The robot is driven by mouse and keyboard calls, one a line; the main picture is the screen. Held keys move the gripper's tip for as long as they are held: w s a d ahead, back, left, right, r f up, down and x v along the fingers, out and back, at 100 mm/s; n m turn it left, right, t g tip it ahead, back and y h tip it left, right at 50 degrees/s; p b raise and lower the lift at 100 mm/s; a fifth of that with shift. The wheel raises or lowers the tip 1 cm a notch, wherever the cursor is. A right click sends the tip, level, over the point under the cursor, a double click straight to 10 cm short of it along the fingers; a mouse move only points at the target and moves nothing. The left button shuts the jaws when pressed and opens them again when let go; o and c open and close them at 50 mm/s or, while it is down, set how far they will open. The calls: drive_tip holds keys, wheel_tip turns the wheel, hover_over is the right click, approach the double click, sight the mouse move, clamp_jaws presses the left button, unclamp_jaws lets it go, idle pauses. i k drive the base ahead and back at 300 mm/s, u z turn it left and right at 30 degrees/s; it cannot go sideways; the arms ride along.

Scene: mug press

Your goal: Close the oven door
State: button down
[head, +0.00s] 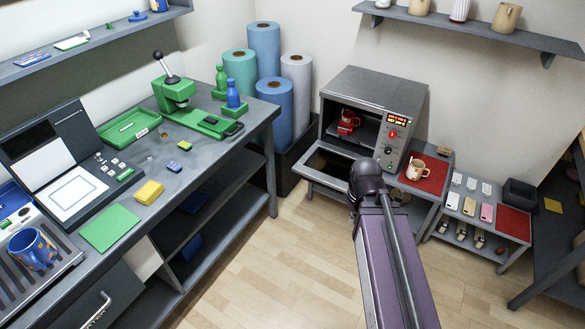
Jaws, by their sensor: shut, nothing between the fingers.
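The grey oven (375,86) stands on a low grey stand against the back wall. Its door (318,178) is open, dropped down and forward from the bottom of the opening, with a dark window in a grey frame. A red mug-shaped thing (348,122) is inside the oven cavity. The control panel at the oven's right has a lit red display (404,119). My purple arm reaches up from the bottom of the head view, and its black end overlaps the right part of the door. My gripper's fingers cannot be made out; they are hidden behind the arm.
A cream mug (416,168) stands on a red mat right of the oven. A low table (470,228) with phone cases is further right. Rolls in a dark bin (302,160) stand left of the oven. The long workbench (215,160) is at left; the wooden floor between is clear.

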sight(328, 165)
drive_tip(key=z, duration=0.05)
drive_tip(key=i, duration=0.9)
drive_tip(key=z, duration=0.3)
